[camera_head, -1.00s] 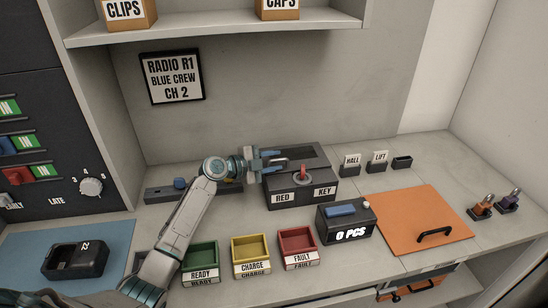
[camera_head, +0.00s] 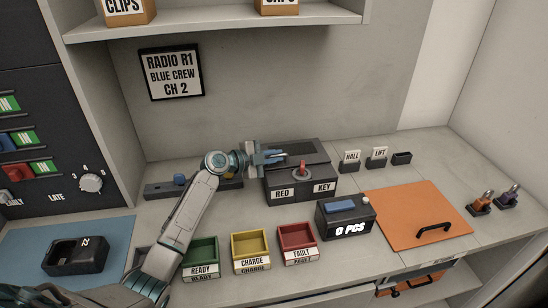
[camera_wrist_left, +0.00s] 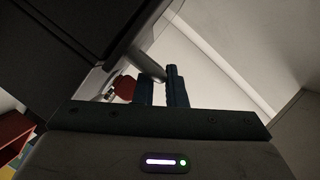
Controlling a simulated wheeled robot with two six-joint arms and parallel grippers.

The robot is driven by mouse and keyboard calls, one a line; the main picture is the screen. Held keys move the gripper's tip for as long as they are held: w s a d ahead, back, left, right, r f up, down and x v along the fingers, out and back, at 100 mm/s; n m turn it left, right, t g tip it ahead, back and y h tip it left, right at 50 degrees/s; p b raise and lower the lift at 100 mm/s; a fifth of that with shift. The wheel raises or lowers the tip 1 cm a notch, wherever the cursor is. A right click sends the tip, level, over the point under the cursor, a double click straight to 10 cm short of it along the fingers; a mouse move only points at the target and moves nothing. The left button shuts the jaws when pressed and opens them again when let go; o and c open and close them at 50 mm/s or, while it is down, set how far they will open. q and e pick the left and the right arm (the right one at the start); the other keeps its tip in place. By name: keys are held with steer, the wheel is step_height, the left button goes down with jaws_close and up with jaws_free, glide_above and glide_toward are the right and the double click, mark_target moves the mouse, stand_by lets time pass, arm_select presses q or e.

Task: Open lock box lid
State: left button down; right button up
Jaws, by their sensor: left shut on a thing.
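The lock box (camera_head: 300,187) is a dark grey box at the back middle of the counter, with RED and KEY labels on its front. Its dark lid (camera_head: 310,149) looks down. A red key-like piece (camera_head: 302,169) sits at the front of its top. My left gripper (camera_head: 274,156) reaches in from the left over the lid. In the left wrist view its dark fingers (camera_wrist_left: 162,88) are shut on a pale grey bar (camera_wrist_left: 148,64), which looks like the lid handle. The red piece (camera_wrist_left: 125,87) shows just left of the fingers. The fingers partly hide the bar's end.
Green (camera_head: 201,250), yellow (camera_head: 250,243) and red (camera_head: 297,236) trays stand in front. A counter box marked 0 PCS (camera_head: 345,218) and an orange panel (camera_head: 405,215) with a black handle lie to the right. HALL and LIFT holders stand behind. A shelf (camera_head: 220,25) hangs above.

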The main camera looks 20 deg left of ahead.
arm_select(q)
steer(key=r+n+b, duration=0.1)
steer(key=w+a+r+g, duration=0.1)
steer(key=r+n+b, duration=0.1)
steer(key=r, duration=0.1)
steer(key=shift+w+a+n+b, duration=0.15)
steer(key=shift+w+n+b, duration=0.15)
steer(key=shift+w+b, duration=0.1)
steer(key=shift+w+a+r+n+g+h+b, duration=0.2)
steer(key=shift+w+a+r+n+g+b, duration=0.2)
steer(key=shift+w+r+n, duration=0.2)
steer(key=shift+w+a+r+n+g+h+b, duration=0.25)
steer(key=shift+w+r+n+g, duration=0.1)
steer(key=shift+r+n+g, duration=0.25)
steer(key=c, duration=1.5)
jaws_free()
steer(key=shift+a, duration=0.1)
steer(key=b+v, duration=0.1)
steer(key=v, duration=0.9)
steer(key=shift+s+a+b, duration=0.2)
steer(key=shift+a+b, duration=0.05)
steer(key=shift+b, duration=0.15)
steer(key=shift+c, duration=0.3)
